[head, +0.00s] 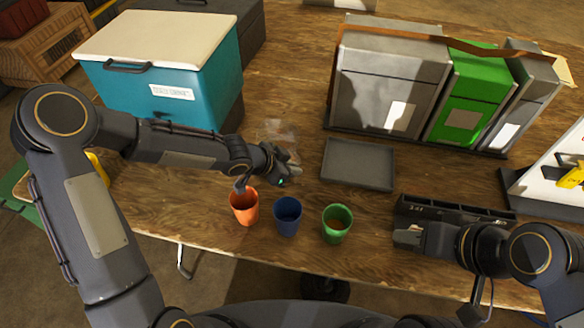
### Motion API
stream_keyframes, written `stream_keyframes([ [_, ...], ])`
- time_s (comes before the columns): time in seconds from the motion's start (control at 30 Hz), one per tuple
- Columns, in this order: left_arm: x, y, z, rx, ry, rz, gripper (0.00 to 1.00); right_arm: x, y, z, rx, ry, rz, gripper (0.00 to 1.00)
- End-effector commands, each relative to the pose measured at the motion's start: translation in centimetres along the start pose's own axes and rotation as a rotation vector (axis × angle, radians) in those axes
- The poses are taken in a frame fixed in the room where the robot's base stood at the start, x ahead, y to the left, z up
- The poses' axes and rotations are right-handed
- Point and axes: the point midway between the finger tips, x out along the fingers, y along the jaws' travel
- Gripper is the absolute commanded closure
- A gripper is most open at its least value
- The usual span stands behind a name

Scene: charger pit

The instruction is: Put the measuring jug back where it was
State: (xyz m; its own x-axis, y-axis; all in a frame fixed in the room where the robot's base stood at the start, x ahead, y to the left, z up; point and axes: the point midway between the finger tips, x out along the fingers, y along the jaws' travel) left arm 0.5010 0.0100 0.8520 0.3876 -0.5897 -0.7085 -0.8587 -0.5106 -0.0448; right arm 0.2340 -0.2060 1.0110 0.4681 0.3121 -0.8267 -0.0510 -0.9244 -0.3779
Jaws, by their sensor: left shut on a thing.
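The measuring jug (277,132) is a faint, clear shape in the middle of the table, between the teal cool box and the grey tray. My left gripper (290,172) is at the near side of the jug and shut on it. The jug's handle is hidden by the gripper, and I cannot tell whether the jug touches the table. My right gripper (406,237) is low at the right, beside the black compartment tray. Its fingers are too small and dark to tell whether they are open.
Orange (244,207), blue (288,216) and green (336,223) cups stand near the front edge. A flat grey tray (358,165) lies right of the jug. The teal cool box (165,85), grey and green bins (468,95) and black compartment tray (455,210) surround the space.

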Motion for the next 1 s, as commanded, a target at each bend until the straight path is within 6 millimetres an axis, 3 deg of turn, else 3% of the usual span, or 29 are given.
stream_keyframes([
  [0.1,0.2,0.0,0.1,0.001,0.002,-0.001,1.0,0.3,0.1,0.1,0.0,0.0,0.0,0.64],
  [0.13,0.2,0.0,0.2,-0.001,0.0,0.0,0.89,0.2,0.1,0.1,0.0,0.0,0.0,0.64],
  [0.3,0.1,0.0,0.1,-0.001,0.0,0.0,0.7,0.1,0.1,0.1,0.0,0.0,0.0,0.64],
  [0.63,-0.3,0.0,-0.2,-0.001,0.0,-0.001,0.7,-0.2,-0.1,-0.1,0.0,0.0,0.0,0.64],
  [0.77,-2.2,-0.1,-0.3,-0.005,0.0,-0.002,0.7,-1.1,-0.5,-0.6,0.0,0.0,0.0,0.64],
  [1.0,-7.7,-0.2,-0.3,-0.009,-0.001,-0.003,0.7,-3.6,-1.6,-1.8,0.0,0.0,0.0,0.64],
])
